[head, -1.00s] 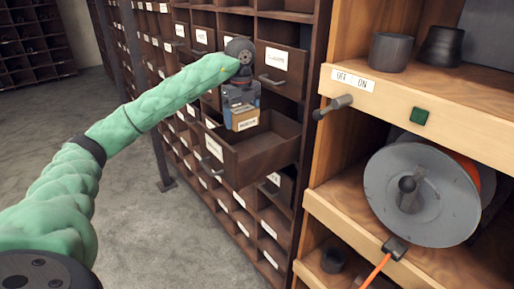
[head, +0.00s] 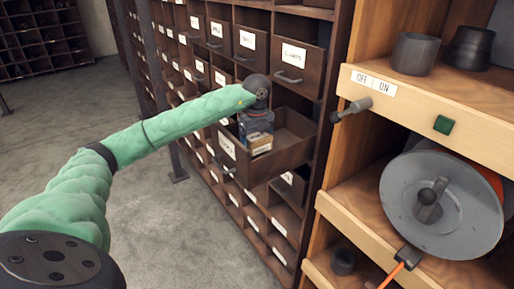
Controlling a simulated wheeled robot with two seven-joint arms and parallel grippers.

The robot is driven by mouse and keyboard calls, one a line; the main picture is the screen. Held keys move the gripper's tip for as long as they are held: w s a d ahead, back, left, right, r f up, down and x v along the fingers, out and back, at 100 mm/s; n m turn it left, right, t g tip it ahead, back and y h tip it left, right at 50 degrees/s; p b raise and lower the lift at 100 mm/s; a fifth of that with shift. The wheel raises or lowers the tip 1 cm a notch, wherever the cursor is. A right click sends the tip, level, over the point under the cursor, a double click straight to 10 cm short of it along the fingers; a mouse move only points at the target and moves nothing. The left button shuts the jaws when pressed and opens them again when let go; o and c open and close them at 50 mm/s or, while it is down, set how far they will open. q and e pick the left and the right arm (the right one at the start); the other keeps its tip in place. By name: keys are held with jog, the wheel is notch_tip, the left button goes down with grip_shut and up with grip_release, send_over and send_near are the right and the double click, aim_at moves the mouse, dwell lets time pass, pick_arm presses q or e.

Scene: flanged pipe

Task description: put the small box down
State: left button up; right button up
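My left gripper (head: 257,128) points down into the open drawer (head: 276,168) of the dark cabinet. It is shut on the small box (head: 261,143), which is tan with a pale label. The box is inside the drawer space, near the labelled drawer front at the left. The gripper covers the upper part of the box, and the drawer wall hides its lower part, so I cannot tell whether it touches the drawer floor. My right gripper is not in view.
The drawer's right part is empty. To the right, a wooden shelf unit holds a grey reel (head: 440,205), two dark cups (head: 413,52), a lever (head: 350,109) and a green button (head: 443,124).

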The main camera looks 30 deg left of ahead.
aim_at(257, 150)
pick_arm(q)
jog(key=shift+f, duration=0.35)
notch_tip(257, 150, down, 2)
jog(key=shift+w+f+p, duration=0.1)
jog(key=shift+p, duration=0.6)
jog(key=shift+f, duration=0.3)
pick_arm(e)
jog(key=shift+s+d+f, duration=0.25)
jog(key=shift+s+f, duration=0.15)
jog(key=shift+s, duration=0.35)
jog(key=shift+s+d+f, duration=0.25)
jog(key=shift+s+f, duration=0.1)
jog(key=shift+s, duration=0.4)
pick_arm(q)
jog(key=shift+f, duration=0.15)
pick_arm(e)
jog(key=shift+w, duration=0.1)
pick_arm(q)
jog(key=o, duration=1.1)
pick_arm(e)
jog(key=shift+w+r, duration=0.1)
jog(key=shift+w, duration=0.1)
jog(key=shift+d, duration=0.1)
